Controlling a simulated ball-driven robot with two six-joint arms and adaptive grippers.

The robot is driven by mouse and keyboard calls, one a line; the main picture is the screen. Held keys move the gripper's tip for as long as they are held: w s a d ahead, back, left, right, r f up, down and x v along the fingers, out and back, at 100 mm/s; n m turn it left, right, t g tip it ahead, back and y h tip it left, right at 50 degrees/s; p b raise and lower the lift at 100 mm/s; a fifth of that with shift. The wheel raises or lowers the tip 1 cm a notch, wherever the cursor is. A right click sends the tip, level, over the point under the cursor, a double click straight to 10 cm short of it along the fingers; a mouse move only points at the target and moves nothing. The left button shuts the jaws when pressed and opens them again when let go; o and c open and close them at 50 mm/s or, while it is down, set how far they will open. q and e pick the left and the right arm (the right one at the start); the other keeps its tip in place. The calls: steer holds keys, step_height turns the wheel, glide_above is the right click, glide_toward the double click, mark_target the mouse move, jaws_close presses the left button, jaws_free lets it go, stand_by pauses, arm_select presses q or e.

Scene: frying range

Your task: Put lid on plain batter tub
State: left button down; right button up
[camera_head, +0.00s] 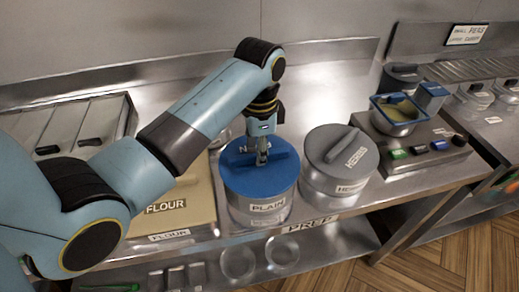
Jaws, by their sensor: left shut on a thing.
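The plain batter tub (257,209) is a round clear-sided tub with a "PLAIN" label, standing near the front edge of the steel counter. Its blue lid (236,172) sits over the top of the tub and looks level; I cannot tell whether it is fully seated. My left gripper (262,160) points down from above and is shut on the lid's raised handle bar. The fingers hide part of the bar and of the lettering there. My right gripper is not in view.
A tan "FLOUR" bin (190,207) is close on the left. Further right is a unit with coloured knobs and a blue-rimmed pan (399,128). Lidded steel containers (77,130) stand at the back left.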

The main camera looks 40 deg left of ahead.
arm_select(q)
steer(key=shift+f, duration=0.3)
stand_by(0.5)
steer(key=c, duration=1.2)
jaws_free()
